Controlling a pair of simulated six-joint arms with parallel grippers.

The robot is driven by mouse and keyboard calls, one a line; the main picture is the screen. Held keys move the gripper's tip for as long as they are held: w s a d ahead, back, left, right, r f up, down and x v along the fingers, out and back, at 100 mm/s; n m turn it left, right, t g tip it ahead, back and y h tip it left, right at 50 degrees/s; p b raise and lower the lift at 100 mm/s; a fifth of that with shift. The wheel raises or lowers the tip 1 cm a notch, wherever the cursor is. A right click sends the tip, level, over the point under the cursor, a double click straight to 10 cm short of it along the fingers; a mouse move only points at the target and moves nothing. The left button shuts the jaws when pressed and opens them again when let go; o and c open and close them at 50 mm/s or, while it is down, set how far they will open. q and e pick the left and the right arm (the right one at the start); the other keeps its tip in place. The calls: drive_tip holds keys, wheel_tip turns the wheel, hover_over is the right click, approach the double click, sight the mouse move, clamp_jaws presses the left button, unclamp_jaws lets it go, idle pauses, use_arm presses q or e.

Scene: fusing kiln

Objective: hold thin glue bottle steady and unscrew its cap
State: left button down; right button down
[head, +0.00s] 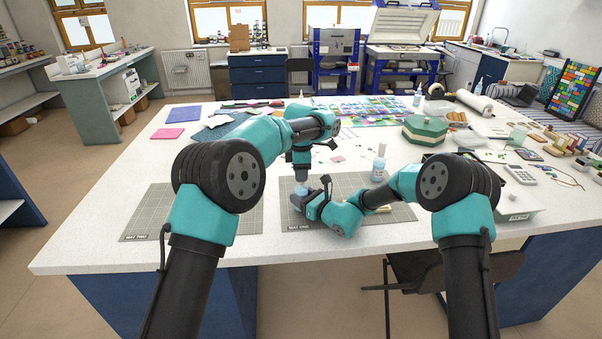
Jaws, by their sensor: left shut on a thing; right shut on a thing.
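A small pale-blue bottle, which I take to be the thin glue bottle (301,188), stands at the left part of the right-hand grey cutting mat (400,214). My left gripper (301,177) points straight down over its top and is shut on what appears to be the cap, which the gripper hides. My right gripper (297,201) reaches in low from the right and is shut on the bottle's lower body, hiding much of it. A second pale-blue bottle (379,165) with a narrow pale top stands upright further right.
Another grey cutting mat (155,215) lies bare at the left. Coloured sheets (167,133) and a glass mosaic panel (372,112) lie behind. A green lidded box (425,131), a calculator (521,174) and several small items crowd the right side.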

use_arm(q)
drive_tip(key=shift+r, duration=0.45)
drive_tip(key=shift+r, duration=0.35)
drive_tip(key=shift+r, duration=0.3)
drive_tip(key=shift+r, duration=2)
use_arm(e)
drive_tip(key=shift+c, duration=2.2)
unclamp_jaws()
drive_tip(key=v, duration=1.2)
